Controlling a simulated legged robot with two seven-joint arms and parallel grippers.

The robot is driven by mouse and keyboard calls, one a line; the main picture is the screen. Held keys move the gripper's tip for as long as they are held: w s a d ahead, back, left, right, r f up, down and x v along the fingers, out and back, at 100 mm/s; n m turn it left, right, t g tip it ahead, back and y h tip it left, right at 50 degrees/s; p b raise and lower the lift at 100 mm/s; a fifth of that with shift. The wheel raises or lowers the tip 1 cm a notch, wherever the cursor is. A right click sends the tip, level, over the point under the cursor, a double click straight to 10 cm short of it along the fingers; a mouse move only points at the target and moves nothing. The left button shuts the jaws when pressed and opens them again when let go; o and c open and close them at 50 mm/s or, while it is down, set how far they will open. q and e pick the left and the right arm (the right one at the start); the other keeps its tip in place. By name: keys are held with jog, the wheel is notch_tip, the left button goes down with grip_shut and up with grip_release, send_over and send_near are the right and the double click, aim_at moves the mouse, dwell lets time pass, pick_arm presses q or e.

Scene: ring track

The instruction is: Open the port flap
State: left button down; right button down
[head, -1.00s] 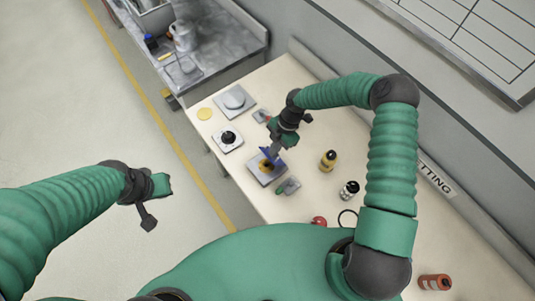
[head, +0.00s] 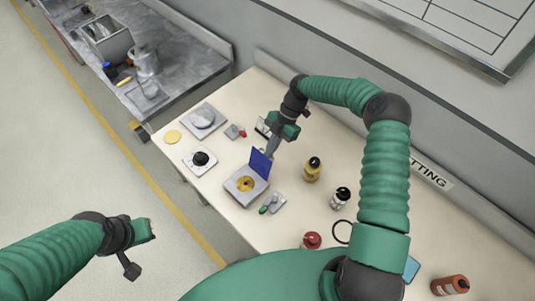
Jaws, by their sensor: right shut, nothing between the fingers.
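The port is a grey square box (head: 240,192) on the bench with a yellow ring (head: 246,184) in its top. Its blue flap (head: 261,162) stands raised, roughly upright, along the box's far right edge, and the yellow opening shows uncovered. My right gripper (head: 271,149) is shut and empty, pointing down just behind the flap's upper right edge. I cannot tell whether its fingertips touch the flap. My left gripper (head: 141,250) hangs over the floor at the left, away from the bench; its jaw state is unclear.
Close to the port are a black knob (head: 200,160) on a white plate, a green-handled lever (head: 270,205), a red-tipped switch (head: 236,132) and a yellow bottle (head: 313,169). A white bottle (head: 341,198) and red knob (head: 311,240) stand nearer me. A wall runs behind the bench.

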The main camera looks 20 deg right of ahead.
jog(key=shift+d+f, duration=0.1)
jog(key=shift+d, duration=0.1)
jog(key=shift+a, duration=0.15)
jog(key=shift+w+d, duration=0.1)
jog(key=shift+d, duration=0.1)
jog(key=b+v, duration=0.2)
jog(key=v, duration=1.4)
jog(key=shift+r+b, duration=0.3)
jog(key=shift+r, duration=0.15)
jog(key=shift+a, duration=0.1)
